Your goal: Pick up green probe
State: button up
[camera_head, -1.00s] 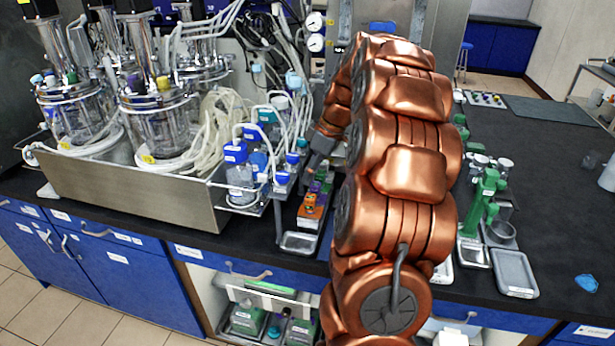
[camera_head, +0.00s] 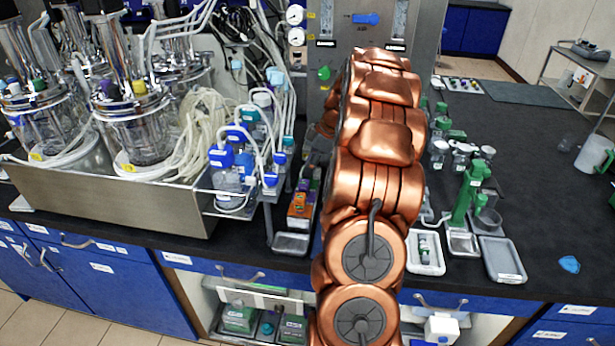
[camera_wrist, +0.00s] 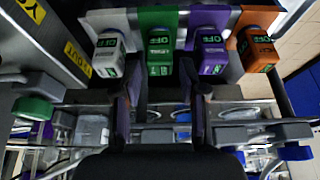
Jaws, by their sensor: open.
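In the wrist view, a row of labelled blocks holds a white, a green, a purple and an orange probe, each marked OFF. The green probe (camera_wrist: 160,55) is second from the left, between the white probe (camera_wrist: 108,50) and the purple probe (camera_wrist: 211,52). My gripper (camera_wrist: 160,85) is open, with its two dark fingers on either side of the green probe's lower end. Whether they touch it is unclear. In the head view, my copper arm hides part of the row; the orange probe block (camera_head: 299,208) shows beside it.
A metal tray with glass bioreactors (camera_head: 130,120) and blue-capped bottles (camera_head: 230,165) stands left of my arm. A green stand (camera_head: 467,195) and grey tray (camera_head: 502,260) are to the right. The bench farther right is mostly clear.

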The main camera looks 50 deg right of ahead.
jog(key=p+x, duration=0.1)
jog(key=x, duration=0.2)
jog(key=shift+f, duration=0.2)
grip_shut()
